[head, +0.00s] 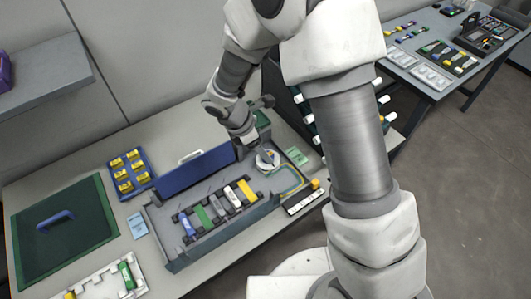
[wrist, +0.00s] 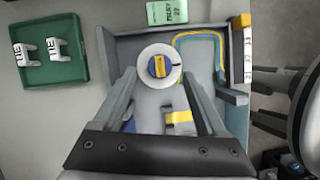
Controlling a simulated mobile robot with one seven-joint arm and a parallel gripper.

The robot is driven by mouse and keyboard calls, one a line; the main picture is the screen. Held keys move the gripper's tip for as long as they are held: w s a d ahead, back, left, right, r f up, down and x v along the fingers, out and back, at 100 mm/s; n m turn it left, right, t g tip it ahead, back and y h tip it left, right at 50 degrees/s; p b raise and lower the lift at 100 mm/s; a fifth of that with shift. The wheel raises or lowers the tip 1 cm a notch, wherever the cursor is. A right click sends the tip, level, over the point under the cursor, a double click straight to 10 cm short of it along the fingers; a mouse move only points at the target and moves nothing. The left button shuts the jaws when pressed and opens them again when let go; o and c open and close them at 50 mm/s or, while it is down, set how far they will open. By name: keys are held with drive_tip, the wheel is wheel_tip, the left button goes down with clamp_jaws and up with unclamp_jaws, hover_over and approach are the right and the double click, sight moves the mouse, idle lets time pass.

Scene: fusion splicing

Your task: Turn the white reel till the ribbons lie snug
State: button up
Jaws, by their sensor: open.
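The white reel (wrist: 145,72) lies flat in a grey case, with a blue hub and a yellow bar across it. It also shows in the head view (head: 268,161), partly covered by my gripper. Yellow and blue-green ribbons (wrist: 202,36) loop right of the reel in the wrist view, with a visible arch away from it; they also show in the head view (head: 293,182). My gripper (wrist: 159,74) is open, its fingertips apart at the reel's near left and right. I cannot tell whether they touch it. Nothing is between them except the reel below.
The grey case (head: 178,262) holds a row of coloured blocks (head: 217,205); its blue lid (head: 195,170) stands up behind. A yellow block (wrist: 180,118) sits near the reel. A green tray (wrist: 50,75) with white clips, and a green card (wrist: 166,12), lie outside the case.

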drive_tip(key=shift+x, duration=1.65)
clamp_jaws()
